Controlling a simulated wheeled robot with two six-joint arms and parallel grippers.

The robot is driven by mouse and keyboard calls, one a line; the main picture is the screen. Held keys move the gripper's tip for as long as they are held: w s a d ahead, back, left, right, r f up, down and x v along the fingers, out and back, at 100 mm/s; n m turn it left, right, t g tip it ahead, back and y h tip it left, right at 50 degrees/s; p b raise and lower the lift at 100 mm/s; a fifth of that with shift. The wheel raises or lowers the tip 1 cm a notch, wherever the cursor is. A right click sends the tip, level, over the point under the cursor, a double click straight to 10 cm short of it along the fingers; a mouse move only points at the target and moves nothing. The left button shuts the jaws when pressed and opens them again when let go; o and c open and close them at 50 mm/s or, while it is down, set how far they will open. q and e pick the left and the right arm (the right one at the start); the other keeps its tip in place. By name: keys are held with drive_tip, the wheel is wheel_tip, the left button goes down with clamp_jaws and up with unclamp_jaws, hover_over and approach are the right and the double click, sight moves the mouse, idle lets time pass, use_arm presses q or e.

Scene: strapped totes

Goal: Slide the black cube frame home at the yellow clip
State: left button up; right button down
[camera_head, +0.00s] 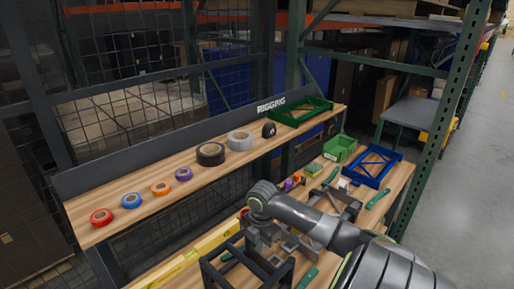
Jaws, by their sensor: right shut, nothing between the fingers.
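The black cube frame (273,272) stands at the bottom edge of the view on the lower wooden bench, its lower part cut off. My right arm comes in from the right, and its wrist bends down over the bench. My right gripper (282,246) is shut and empty, just behind and above the frame's far side. I cannot tell whether it touches the frame. A long yellow bar (190,256) lies along the bench to the left of the frame. I cannot make out a separate yellow clip. My left gripper is not in view.
An upper shelf holds tape rolls, including a black roll (210,154), and a green tray (300,110). On the bench at right are a blue crate (371,166), a green bin (340,149) and green-handled tools (378,198). A rack post stands at far right.

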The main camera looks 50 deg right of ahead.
sight(262, 265)
drive_tip(key=f, duration=0.5)
drive_tip(key=f+p, duration=0.1)
drive_tip(key=f, duration=0.2)
drive_tip(key=shift+s, duration=0.25)
drive_tip(key=shift+f, duration=0.75)
drive_tip(key=d, duration=0.5)
drive_tip(key=s+d, duration=0.1)
drive_tip(key=d, duration=0.2)
drive_tip(key=shift+d+b, duration=0.2)
drive_tip(key=shift+b, duration=0.1)
drive_tip(key=shift+r, duration=0.1)
